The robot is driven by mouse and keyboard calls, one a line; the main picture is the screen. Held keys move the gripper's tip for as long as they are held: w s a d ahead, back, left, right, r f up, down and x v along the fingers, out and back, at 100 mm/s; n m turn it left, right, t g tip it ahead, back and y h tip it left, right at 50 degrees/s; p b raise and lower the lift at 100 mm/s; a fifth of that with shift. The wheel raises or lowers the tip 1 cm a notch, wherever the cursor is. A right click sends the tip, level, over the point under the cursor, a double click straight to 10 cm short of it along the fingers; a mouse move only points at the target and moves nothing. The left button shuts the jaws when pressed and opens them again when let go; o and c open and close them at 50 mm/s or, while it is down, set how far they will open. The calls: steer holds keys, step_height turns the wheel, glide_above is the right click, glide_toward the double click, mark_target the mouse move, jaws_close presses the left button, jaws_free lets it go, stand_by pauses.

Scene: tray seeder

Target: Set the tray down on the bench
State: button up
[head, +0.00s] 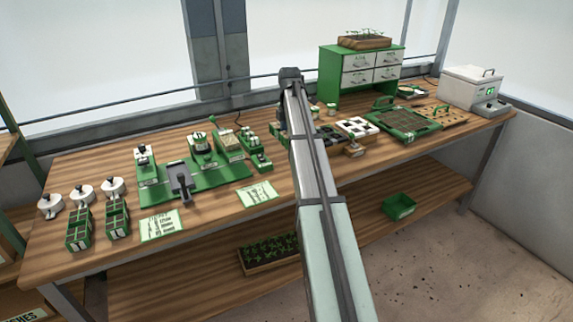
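My arm reaches up the middle of the head view and hides part of the bench behind it; my gripper cannot be made out. The wooden bench (215,222) runs across the view. Several tray-like things are in sight, and I cannot tell which one the task means. Two small green celled trays (79,229) (118,218) stand at the bench's left end. A larger green framed tray (408,123) with a handle lies flat right of my arm. Whether any tray is held is hidden.
A green seeder-like machine (196,183) stands left of centre, with white-lidded round pots (82,195) further left. Label cards (162,225) (257,193) lie along the front edge. A green drawer cabinet (340,82) and a white box (472,86) stand at the back right.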

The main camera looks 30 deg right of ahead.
steer(key=shift+s+d+f, duration=0.25)
steer(key=shift+d+f, duration=0.15)
steer(key=shift+f, duration=4.8)
steer(key=o, duration=1.2)
steer(key=shift+f, duration=0.1)
steer(key=shift+c, duration=0.2)
step_height(320, 180, up, 12)
steer(key=shift+r, duration=0.15)
